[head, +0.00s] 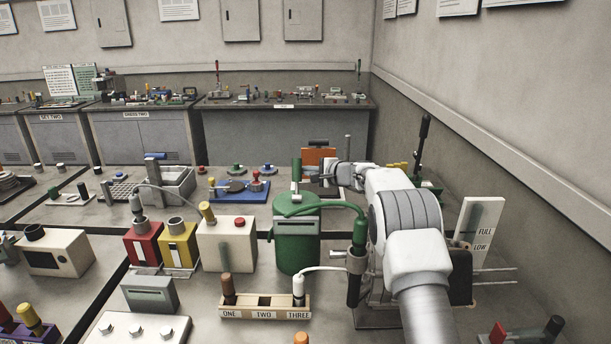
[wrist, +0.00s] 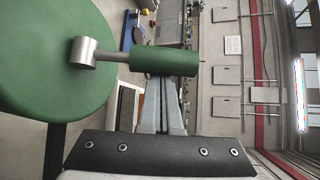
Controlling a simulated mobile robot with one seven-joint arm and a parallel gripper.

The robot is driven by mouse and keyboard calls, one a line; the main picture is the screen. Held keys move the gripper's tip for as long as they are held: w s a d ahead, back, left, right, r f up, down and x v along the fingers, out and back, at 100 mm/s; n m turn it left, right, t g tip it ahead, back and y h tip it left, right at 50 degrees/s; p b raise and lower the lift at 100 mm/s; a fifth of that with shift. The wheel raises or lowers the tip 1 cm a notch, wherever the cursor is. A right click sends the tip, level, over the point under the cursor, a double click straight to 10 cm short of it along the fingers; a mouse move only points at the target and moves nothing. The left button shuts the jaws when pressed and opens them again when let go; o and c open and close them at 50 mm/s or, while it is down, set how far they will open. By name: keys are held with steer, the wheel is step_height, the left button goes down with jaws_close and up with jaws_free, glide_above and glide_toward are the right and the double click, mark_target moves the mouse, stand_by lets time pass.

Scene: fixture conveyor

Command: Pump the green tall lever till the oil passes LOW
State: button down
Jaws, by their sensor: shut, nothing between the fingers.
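A green drum (head: 298,250) stands in the middle of the bench in the head view. On its top, an upright lever with a green grip (head: 297,169) rises from a metal hub; in the wrist view the green grip (wrist: 165,62) lies across the picture. My gripper (head: 328,176) is shut and empty, just right of that lever. In the wrist view its fingertips (wrist: 160,82) show behind the grip; I cannot tell whether they touch. A white gauge (head: 478,220) marked FULL and LOW stands at the right.
A tall black lever (head: 422,135) stands behind my arm on the right. A green hose (head: 325,208) runs over the drum to a holder. A cream box (head: 226,243) and a ONE-TWO-THREE rack (head: 264,307) stand left and in front. The wall bounds the right.

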steer(key=shift+s+b, duration=0.3)
steer(key=shift+b, duration=1.15)
steer(key=shift+s+b, duration=0.1)
steer(key=shift+b, duration=0.5)
steer(key=s+b, duration=0.1)
steer(key=b, duration=0.2)
steer(key=shift+s+r+b, duration=0.2)
steer(key=shift+b, duration=0.2)
steer(key=s+b, duration=0.4)
steer(key=b, duration=0.3)
steer(key=shift+a, duration=0.15)
steer(key=shift+s+f+b, duration=0.1)
steer(key=shift+s+b, duration=0.2)
steer(key=shift+b, duration=0.25)
steer(key=shift+s+a+f+n, duration=0.1)
steer(key=shift+f+n, duration=0.1)
steer(key=shift+n, duration=0.1)
steer(key=shift+s+d, duration=0.15)
steer(key=shift+d, duration=0.1)
steer(key=b+v, duration=0.2)
steer(key=v, duration=1.5)
steer(key=shift+d+t, duration=0.2)
steer(key=shift+t, duration=0.1)
